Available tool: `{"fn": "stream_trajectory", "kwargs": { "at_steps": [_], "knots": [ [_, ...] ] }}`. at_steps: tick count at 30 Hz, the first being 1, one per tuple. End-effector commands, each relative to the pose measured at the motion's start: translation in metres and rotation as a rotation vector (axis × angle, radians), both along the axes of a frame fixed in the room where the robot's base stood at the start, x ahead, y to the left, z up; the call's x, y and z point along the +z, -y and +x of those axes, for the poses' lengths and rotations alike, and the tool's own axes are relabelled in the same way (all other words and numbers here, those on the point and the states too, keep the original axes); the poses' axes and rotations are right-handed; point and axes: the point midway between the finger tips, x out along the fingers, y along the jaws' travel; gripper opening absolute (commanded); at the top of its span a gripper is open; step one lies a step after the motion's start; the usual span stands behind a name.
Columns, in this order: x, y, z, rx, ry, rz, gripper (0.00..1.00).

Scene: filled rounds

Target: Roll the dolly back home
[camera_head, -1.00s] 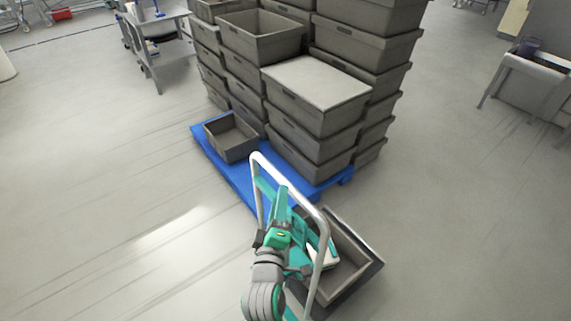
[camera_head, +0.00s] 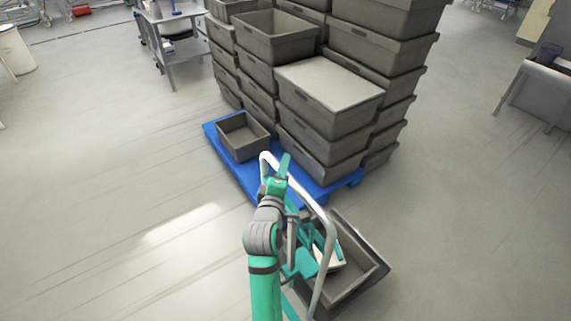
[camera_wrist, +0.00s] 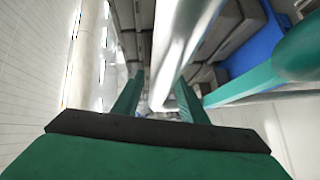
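The dolly has a silver tubular handle (camera_head: 325,225) and teal parts low down. It carries a grey open crate (camera_head: 376,270) with a pale and teal item (camera_head: 326,252) inside; most of its deck is hidden. My gripper (camera_head: 284,166) is at the far-left part of the handle's top bar. In the wrist view, the silver handle bar (camera_wrist: 172,50) runs between the two teal fingers of my gripper (camera_wrist: 158,82). The fingers stand apart, with a gap beside the left one, and do not look closed on the bar. No marked home place is recognisable.
A blue pallet (camera_head: 228,160) with tall stacks of grey crates (camera_head: 325,120) stands just beyond the dolly. A small open crate (camera_head: 243,137) sits on its left corner. A grey cart (camera_head: 170,40) is at back left, a table (camera_head: 545,80) at right. Floor left and right is clear.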

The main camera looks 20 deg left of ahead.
Motion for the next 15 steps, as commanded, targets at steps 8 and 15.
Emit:
{"fn": "stream_trajectory", "kwargs": {
  "at_steps": [8,15],
  "knots": [
    [-0.003,-0.003,0.024,0.000,0.001,0.001,0.39],
    [-0.004,-0.004,0.026,0.001,0.000,0.001,0.39]
  ]
}}
